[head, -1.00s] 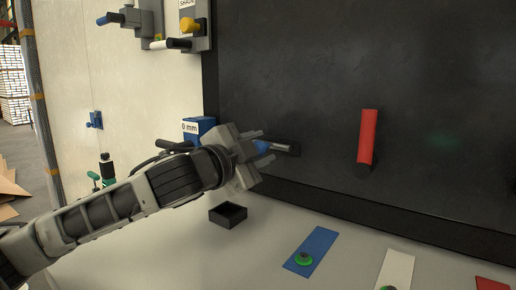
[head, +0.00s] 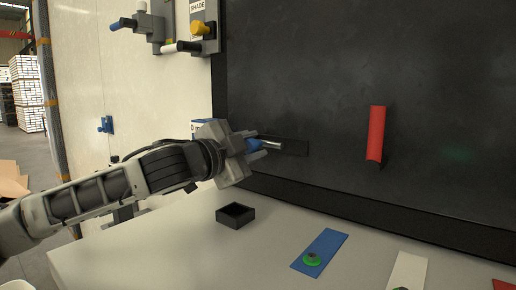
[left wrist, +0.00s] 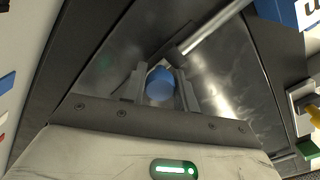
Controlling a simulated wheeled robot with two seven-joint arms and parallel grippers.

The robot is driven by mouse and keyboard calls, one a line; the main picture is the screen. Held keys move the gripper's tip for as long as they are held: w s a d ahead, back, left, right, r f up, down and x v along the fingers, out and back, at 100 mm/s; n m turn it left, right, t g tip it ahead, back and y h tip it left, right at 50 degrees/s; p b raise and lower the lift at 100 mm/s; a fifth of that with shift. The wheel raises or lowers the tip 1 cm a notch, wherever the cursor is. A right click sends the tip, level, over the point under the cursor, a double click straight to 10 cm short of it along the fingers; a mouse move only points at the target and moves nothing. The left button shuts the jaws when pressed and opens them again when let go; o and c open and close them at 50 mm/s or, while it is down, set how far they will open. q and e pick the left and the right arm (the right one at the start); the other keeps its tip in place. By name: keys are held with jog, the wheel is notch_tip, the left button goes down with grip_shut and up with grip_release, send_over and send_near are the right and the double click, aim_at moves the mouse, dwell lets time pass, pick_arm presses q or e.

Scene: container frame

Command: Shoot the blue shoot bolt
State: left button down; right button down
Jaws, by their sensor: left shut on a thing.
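The blue shoot bolt has a blue knob (head: 254,145) and a metal rod (head: 273,146) that points right along a dark plate (head: 296,147) on the black panel. My left gripper (head: 257,146) is shut on the blue knob. The left wrist view shows the round blue knob (left wrist: 160,84) between the two fingers, with a shiny rod (left wrist: 215,30) running up to the right. A blue block (head: 203,126) behind the gripper is mostly hidden by it. My right gripper is not in view.
Below are a small black open box (head: 235,215) and a blue strip with a green button (head: 322,250). Grey fittings with knobs (head: 201,28) are above. The panel between gripper and red handle is clear.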

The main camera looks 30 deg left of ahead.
pick_arm(q)
jog(key=c, duration=1.3)
grip_release()
jog(key=shift+a, duration=0.25)
jog(key=shift+o, duration=1.1)
jog(key=shift+a, duration=0.15)
jog(key=shift+s+f+b, duration=0.15)
jog(key=shift+s+b, duration=0.3)
jog(key=shift+s, duration=0.05)
jog(key=s+b, duration=0.6)
jog(key=s, duration=0.8)
jog(key=shift+s+a+b, duration=0.3)
jog(key=shift+s+a, duration=0.05)
jog(key=shift+s, duration=0.05)
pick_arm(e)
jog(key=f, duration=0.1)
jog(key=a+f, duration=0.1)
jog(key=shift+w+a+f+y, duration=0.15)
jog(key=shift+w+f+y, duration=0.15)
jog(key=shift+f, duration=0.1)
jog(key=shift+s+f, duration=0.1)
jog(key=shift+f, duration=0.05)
